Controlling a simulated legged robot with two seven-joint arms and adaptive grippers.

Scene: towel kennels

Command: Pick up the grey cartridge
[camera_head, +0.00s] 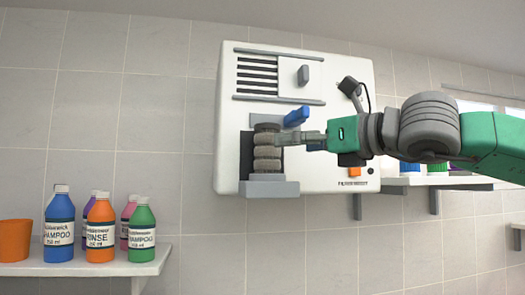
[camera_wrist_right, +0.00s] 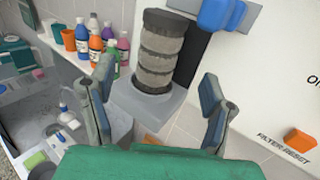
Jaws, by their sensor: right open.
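The grey cartridge (camera_head: 267,165) is an upright, ringed cylinder at the lower left of the white wall unit (camera_head: 330,90). It stands on a grey ledge (camera_head: 268,188) in front of a dark recess. In the right wrist view the cartridge (camera_wrist_right: 160,52) is ahead of my right gripper (camera_wrist_right: 158,95), whose fingers are spread apart with nothing between them. In the head view my right gripper (camera_head: 302,138) reaches in from the right, its tips close to the cartridge's right side; whether they touch it I cannot tell. My left gripper is out of view.
A blue handle (camera_head: 297,116) sits just above my right gripper. An orange FILTER RESET button (camera_wrist_right: 299,140) is to the right. A shelf (camera_head: 95,266) at left holds an orange cup (camera_head: 14,240) and several bottles. Another shelf lies behind my right arm.

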